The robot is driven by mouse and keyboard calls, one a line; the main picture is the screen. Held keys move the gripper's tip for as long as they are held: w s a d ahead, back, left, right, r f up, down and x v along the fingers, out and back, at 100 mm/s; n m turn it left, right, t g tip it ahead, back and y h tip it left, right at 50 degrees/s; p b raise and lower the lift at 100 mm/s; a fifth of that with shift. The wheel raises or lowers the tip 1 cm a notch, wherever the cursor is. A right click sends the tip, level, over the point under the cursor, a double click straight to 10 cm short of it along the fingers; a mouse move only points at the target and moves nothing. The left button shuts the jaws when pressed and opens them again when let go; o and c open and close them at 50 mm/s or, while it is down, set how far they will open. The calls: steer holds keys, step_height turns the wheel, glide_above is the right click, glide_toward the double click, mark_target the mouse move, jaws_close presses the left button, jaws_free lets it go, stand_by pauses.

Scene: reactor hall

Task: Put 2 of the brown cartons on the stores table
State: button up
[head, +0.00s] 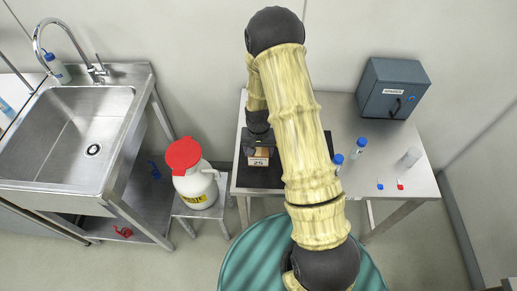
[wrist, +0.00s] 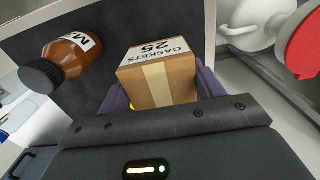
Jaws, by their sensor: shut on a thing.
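A brown carton (wrist: 160,78) with a white label reading "GASKETS 25" sits between the two purple fingers of my gripper (wrist: 162,92), which is shut on it. In the head view the carton (head: 258,162) shows below my gripper (head: 258,151), over the black mat on a grey-topped table (head: 395,172). I cannot tell whether the carton touches the mat. No second brown carton is visible; my arm hides part of the table. No sign in view names the table.
A brown bottle (wrist: 70,55) with a black cap is beside the carton. On the table are blue-capped vials (head: 359,146), a clear cylinder (head: 411,157) and a dark box (head: 392,89). A white waste jug (head: 196,188) with a red lid stands left, near a sink (head: 75,130).

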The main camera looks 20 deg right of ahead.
mark_target(259, 149)
steer(key=shift+f+b, duration=1)
steer(key=shift+f, duration=0.75)
steer(key=shift+f+b, duration=0.3)
steer(key=shift+f, duration=0.15)
steer(key=o, duration=1.2)
step_height(259, 149, up, 17)
steer(key=shift+r+b, duration=0.2)
steer(key=shift+b, duration=0.8)
